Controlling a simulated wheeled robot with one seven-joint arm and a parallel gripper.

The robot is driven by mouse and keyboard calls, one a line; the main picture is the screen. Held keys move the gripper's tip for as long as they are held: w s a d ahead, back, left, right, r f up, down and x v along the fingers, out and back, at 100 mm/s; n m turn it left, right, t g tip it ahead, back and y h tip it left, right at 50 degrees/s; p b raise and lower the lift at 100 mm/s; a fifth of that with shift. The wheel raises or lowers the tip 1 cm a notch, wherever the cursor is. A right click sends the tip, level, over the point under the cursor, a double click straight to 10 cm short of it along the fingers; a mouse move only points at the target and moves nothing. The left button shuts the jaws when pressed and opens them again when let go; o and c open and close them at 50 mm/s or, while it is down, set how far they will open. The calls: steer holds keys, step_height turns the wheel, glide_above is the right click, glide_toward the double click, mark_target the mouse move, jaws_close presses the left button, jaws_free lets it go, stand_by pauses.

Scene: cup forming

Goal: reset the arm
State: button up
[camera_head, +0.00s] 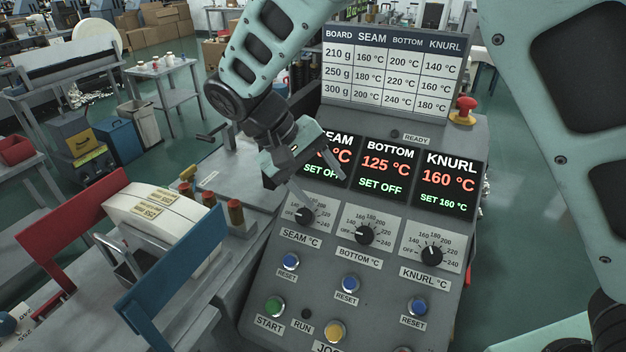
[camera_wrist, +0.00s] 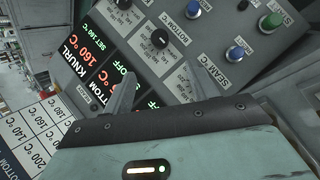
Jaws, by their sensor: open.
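My gripper (camera_head: 322,188) is open and empty in front of the console, over the displays and just above the SEAM dial (camera_head: 305,215). Its two fingers stand apart in the wrist view (camera_wrist: 160,76), pointing at the panel; contact cannot be told. My arm reaches in from the top. The SEAM display (camera_head: 335,178) is partly hidden by my gripper and reads SET OFF. The BOTTOM display (camera_head: 384,168) reads 125 °C, SET OFF. The KNURL display (camera_head: 449,182) reads 160 °C, SET 160 °C. The BOTTOM dial (camera_head: 364,235) and KNURL dial (camera_head: 431,256) are uncovered.
Blue RESET buttons (camera_head: 350,283) and a green START button (camera_head: 274,306) sit below the dials. A red stop button (camera_head: 465,108) stands at the upper right. A temperature chart (camera_head: 392,75) rises behind. Red (camera_head: 80,225) and blue (camera_head: 172,270) guides flank a board stack (camera_head: 150,215) at left.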

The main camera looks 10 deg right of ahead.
steer(key=shift+v, duration=0.9)
steer(key=shift+s, duration=0.1)
steer(key=s+d+f+n+y+b, duration=0.1)
steer(key=s+y, duration=0.1)
steer(key=s, duration=0.5)
steer(key=s+d+f+n+y+b, duration=0.1)
steer(key=s+n+y, duration=0.1)
steer(key=s, duration=0.6)
steer(key=s+d+f+n+t+y+b, duration=0.1)
steer(key=s+d+n+y, duration=0.1)
steer(key=s, duration=0.5)
steer(key=shift+s+f+y, duration=0.25)
steer(key=shift+f+y, duration=0.05)
steer(key=shift+y, duration=0.3)
